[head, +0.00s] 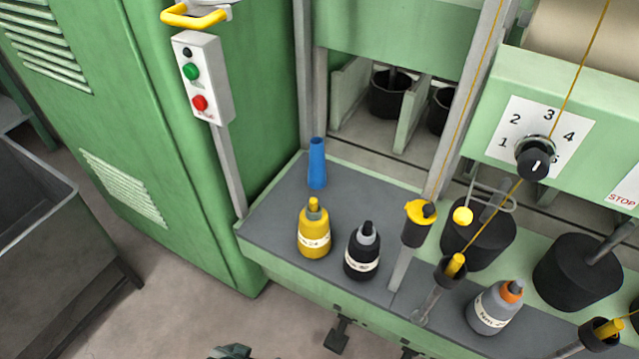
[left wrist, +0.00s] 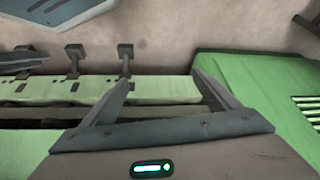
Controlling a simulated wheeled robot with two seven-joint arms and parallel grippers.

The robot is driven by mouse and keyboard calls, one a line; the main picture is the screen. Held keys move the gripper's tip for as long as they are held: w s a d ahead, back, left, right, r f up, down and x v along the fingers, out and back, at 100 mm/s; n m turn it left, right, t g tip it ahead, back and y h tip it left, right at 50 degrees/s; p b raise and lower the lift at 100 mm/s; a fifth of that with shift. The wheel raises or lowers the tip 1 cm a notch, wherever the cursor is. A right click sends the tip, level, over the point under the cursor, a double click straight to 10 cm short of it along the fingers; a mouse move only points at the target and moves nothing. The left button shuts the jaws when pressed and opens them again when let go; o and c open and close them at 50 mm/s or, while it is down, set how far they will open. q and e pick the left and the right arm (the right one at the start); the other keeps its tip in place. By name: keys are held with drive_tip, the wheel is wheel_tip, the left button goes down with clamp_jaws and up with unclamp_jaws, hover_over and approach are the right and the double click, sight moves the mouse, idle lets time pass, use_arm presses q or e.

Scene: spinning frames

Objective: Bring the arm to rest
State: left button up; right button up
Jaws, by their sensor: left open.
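My left gripper (left wrist: 160,92) shows in the left wrist view with its two fingers spread apart. Nothing is between the fingers. Behind them is the pale green lower rail (left wrist: 155,90) of the machine; I cannot tell how far away it is. In the head view only a small dark piece, which may be part of my left gripper, shows at the bottom edge.
A grey shelf holds a yellow bottle (head: 314,232), a black bottle (head: 362,254), a grey bottle (head: 495,308) and a blue cone (head: 317,164). A green cabinet (head: 150,130) and grey bin (head: 40,240) stand left. Pedals (head: 337,338) jut out low. Floor between is clear.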

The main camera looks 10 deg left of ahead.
use_arm(q)
drive_tip(key=s+d+f+t, duration=0.1)
drive_tip(key=s+f, duration=0.1)
drive_tip(key=f, duration=0.7)
drive_tip(key=s+d+f+t+h, duration=0.1)
drive_tip(key=s+d+f, duration=0.1)
drive_tip(key=f, duration=0.8)
drive_tip(key=shift+f, duration=0.25)
use_arm(e)
drive_tip(key=shift+a, duration=0.35)
drive_tip(key=shift+d, duration=0.35)
drive_tip(key=shift+a, duration=0.3)
